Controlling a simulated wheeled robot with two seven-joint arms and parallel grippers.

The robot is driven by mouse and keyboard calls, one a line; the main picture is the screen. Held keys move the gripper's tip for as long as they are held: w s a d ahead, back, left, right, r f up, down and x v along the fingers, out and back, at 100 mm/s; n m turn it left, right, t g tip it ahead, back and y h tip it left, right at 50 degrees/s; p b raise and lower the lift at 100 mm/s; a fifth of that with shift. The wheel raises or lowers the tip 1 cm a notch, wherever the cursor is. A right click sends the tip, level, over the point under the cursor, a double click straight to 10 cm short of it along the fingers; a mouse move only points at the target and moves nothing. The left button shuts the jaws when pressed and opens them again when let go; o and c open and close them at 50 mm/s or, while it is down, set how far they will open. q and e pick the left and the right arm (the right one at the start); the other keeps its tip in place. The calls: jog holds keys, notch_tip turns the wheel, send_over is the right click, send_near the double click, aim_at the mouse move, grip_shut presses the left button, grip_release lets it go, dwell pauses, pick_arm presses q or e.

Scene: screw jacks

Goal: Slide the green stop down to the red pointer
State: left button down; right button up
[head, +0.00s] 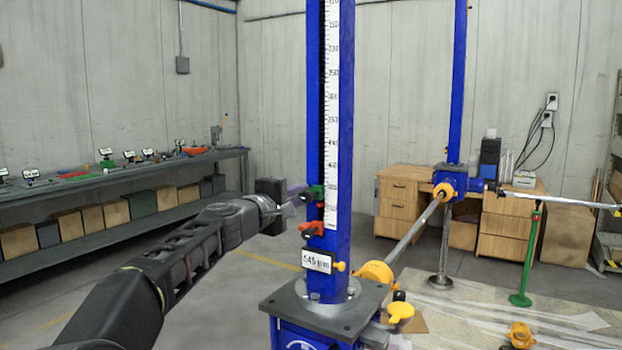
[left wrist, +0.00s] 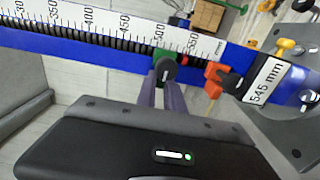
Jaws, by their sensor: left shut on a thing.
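The green stop (head: 315,192) sits on the ruled edge of the blue column (head: 344,160), above the red pointer (head: 311,229), with a gap between them. In the left wrist view the green stop (left wrist: 182,56) is near the 500 mark, and the red pointer (left wrist: 213,78) is to its right, past the 550 mark. My left gripper (head: 300,196) reaches in from the left. Its purple fingers (left wrist: 173,84) are shut on the black knob (left wrist: 165,69) of the stop. My right gripper is not in view.
A white label reading 545 mm (head: 317,262) is below the pointer, with a yellow knob (head: 340,266) beside it. The column stands on a grey plate (head: 345,318). A shaft (head: 415,230) runs to a second blue column (head: 458,90). A shelved bench (head: 100,172) lines the left wall.

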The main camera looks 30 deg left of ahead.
pick_arm(q)
jog(key=shift+f, duration=0.3)
jog(key=shift+f+b, duration=0.6)
jog(key=shift+b, duration=0.25)
jog(key=c, duration=1.4)
grip_release()
jog(key=shift+r, duration=0.2)
jog(key=s+b, duration=0.4)
jog(key=s, duration=0.5)
jog(key=shift+d, duration=0.15)
